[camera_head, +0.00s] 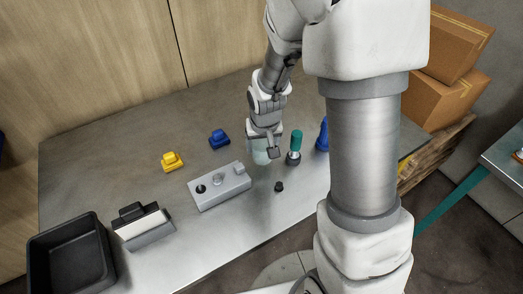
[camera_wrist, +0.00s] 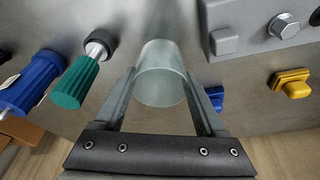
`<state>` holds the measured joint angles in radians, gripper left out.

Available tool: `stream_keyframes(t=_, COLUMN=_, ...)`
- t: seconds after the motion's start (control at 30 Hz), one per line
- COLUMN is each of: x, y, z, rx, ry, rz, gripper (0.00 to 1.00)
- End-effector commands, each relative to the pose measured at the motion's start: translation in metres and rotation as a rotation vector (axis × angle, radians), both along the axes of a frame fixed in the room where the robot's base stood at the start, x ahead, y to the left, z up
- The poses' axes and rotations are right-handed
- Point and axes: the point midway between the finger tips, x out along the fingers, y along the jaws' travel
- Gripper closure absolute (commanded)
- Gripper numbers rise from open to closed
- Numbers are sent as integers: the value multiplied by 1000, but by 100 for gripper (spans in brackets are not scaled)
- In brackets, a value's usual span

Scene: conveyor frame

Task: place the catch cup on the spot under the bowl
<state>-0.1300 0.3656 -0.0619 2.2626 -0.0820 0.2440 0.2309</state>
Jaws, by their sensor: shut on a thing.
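A pale, see-through catch cup (camera_head: 261,153) is between the fingers of my gripper (camera_head: 267,150) over the right part of the steel table. In the wrist view the cup (camera_wrist: 160,76) sits between both fingers of my gripper (camera_wrist: 162,78), which are shut on its sides. I cannot tell whether its base touches the table. I cannot make out a bowl for certain, nor a marked spot. The cup is left of a green-handled tool (camera_head: 296,141) with a metal shaft and a black end, which also shows in the wrist view (camera_wrist: 75,83).
A grey block (camera_head: 222,193) with a hole and a bolt lies to the left, a small black piece (camera_head: 279,187) in front. A blue part (camera_head: 219,138) and a yellow part (camera_head: 172,162) lie behind. A blue-handled item (camera_head: 322,136) stands right. A black bin (camera_head: 68,257) is far left.

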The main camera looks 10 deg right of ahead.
Motion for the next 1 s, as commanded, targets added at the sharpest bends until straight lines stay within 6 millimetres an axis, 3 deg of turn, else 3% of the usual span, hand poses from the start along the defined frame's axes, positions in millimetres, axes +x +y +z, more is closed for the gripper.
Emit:
stream_keyframes(t=0.23, x=-2, y=0, z=-35, rx=-1, ry=5, rz=2, gripper=81)
stream_keyframes(t=0.63, x=-1, y=0, z=-41, rx=-1, ry=2, rz=1, gripper=81)
stream_keyframes(t=0.67, x=-1, y=0, z=-40, rx=-1, ry=2, rz=1, gripper=24)
stream_keyframes(t=0.8, x=-1, y=0, z=-39, rx=-1, ry=2, rz=0, gripper=0)
stream_keyframes(t=1.0, x=-1, y=0, z=-39, rx=-1, ry=2, rz=0, gripper=0)
